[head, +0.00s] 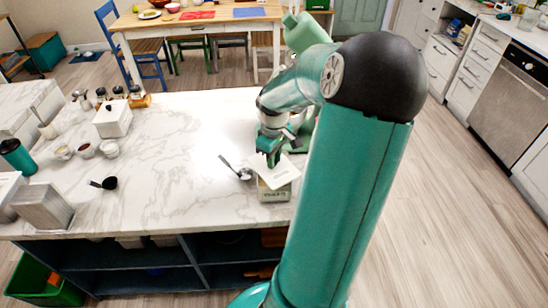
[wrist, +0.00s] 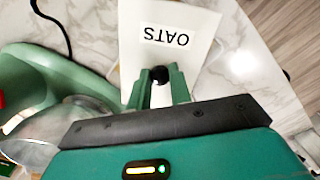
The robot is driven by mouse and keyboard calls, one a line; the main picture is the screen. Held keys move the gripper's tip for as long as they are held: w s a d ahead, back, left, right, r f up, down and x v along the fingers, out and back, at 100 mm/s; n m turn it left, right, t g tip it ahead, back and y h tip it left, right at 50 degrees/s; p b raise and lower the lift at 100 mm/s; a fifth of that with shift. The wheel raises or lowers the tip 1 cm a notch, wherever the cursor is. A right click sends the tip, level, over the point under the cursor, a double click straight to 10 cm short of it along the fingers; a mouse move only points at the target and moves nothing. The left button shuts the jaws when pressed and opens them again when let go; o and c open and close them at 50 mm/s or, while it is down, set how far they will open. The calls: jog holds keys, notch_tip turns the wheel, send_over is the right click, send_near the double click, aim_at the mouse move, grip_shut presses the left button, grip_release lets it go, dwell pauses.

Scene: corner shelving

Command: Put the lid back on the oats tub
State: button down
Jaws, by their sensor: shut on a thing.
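My gripper (head: 272,160) is shut on the small black knob (wrist: 160,74) of a flat white lid (head: 281,173). In the wrist view the lid (wrist: 145,62) shows an upside-down OATS label and fills the space beyond the fingertips. In the head view the squarish oats tub (head: 274,193) stands at the counter's front right edge, directly below the lid. The lid looks turned relative to the tub and sticks out past its rim. I cannot tell whether lid and tub touch. The tub's opening is hidden under the lid.
A metal scoop (head: 244,174) lies just left of the tub. A black scoop (head: 108,183), small bowls (head: 85,150) and a white box (head: 113,119) stand left. The counter's middle (head: 180,140) is clear.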

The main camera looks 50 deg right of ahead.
dwell(0.4)
jog(key=c, duration=0.7)
grip_release()
jog(key=shift+r, duration=3.5)
grip_shut()
jog(key=shift+f, duration=0.95)
